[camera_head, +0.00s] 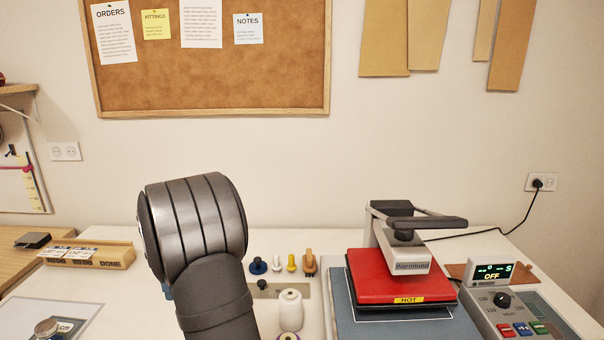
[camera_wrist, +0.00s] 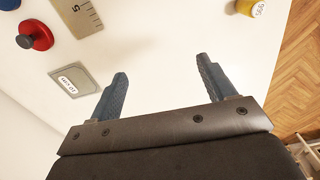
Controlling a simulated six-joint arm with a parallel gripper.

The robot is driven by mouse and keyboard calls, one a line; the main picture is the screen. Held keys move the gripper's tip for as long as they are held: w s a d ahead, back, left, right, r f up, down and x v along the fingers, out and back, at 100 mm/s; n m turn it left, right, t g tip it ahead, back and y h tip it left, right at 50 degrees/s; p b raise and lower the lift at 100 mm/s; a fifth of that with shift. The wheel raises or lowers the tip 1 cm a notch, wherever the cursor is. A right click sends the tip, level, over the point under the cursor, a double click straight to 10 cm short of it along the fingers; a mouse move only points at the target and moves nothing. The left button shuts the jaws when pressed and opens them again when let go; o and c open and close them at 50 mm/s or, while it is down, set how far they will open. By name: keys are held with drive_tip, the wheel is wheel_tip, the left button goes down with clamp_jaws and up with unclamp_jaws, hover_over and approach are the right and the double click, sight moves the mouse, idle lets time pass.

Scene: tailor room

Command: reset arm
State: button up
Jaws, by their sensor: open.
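My gripper (camera_wrist: 160,88) shows in the wrist view with its two blue-grey fingers wide apart. It is open and nothing is between the fingers. The white table top (camera_wrist: 150,45) lies beyond the fingertips. In the head view a thick grey and black link of my arm stands left of the middle, and the gripper's fingers are hidden from that view.
A heat press (camera_head: 400,275) with a red top stands at the right, beside a control box (camera_head: 525,315) reading OFF. A white thread spool (camera_head: 290,310) stands near my arm. A wooden box (camera_head: 115,257) is at left. In the wrist view, a red knobbed piece (camera_wrist: 37,36) and a ruler (camera_wrist: 78,14) lie upper left.

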drive_tip(key=d, duration=0.9)
drive_tip(key=a+f, duration=0.2)
drive_tip(key=a, duration=0.1)
drive_tip(key=s+a+f, duration=0.1)
drive_tip(key=a+f, duration=0.1)
drive_tip(key=a, duration=0.2)
drive_tip(key=a+f, duration=0.2)
drive_tip(key=a, duration=0.2)
drive_tip(key=shift+s+f, duration=0.25)
drive_tip(key=shift+f, duration=0.1)
